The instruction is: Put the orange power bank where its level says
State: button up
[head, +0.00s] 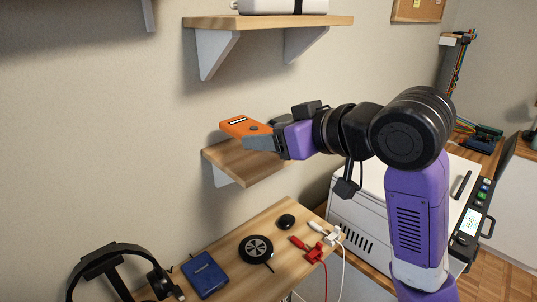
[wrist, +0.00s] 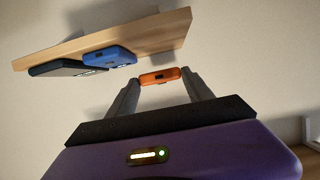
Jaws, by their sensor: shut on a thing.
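The orange power bank (head: 240,126) is held level in the air by one end in my gripper (head: 264,138), above the lower wall shelf (head: 240,165). A dark window with a pale bar shows on its top face; the level is too small to read. In the wrist view the near end of the orange power bank (wrist: 161,77) sits between my gripper's fingers (wrist: 162,88). There, a wooden shelf (wrist: 120,38) carries a blue power bank (wrist: 110,56) and a dark one (wrist: 62,69) side by side. I cannot tell which shelf this is.
An upper shelf (head: 265,22) holds a white box (head: 283,6). A white printer (head: 365,210) stands right.

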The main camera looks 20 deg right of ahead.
jog(key=shift+f, duration=2.55)
jog(key=shift+f, duration=0.15)
jog(key=o, duration=1.3)
jog(key=shift+o, duration=0.2)
jog(key=p+v, duration=1.2)
jog(key=p, duration=0.1)
